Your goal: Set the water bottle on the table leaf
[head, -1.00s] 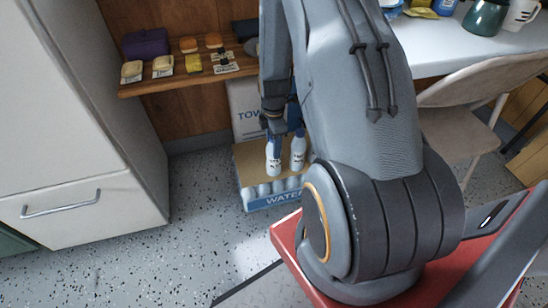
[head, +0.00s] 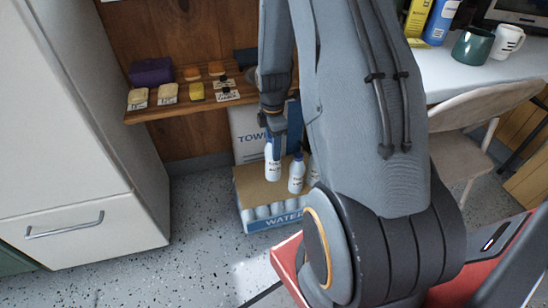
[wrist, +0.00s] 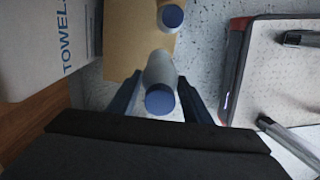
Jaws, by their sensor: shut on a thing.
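My gripper (head: 273,138) points down in the head view, shut on a white water bottle (head: 272,164) with dark lettering. In the wrist view, the bottle's blue cap (wrist: 160,99) shows between the two fingers of my gripper (wrist: 159,82). The bottle hangs upright over the water carton (head: 270,223), its base higher than that of the white bottle (head: 297,176) beside it. That second bottle also shows in the wrist view (wrist: 171,17). A white table top (head: 455,76) lies at the upper right, partly hidden by my arm.
A wooden shelf (head: 180,108) with food packs and a purple box (head: 151,71) is on the wall. A towel carton (head: 244,134) stands behind the water carton. A green mug (head: 472,46) and white mug (head: 508,41) are on the table; a chair (head: 462,158) stands before it.

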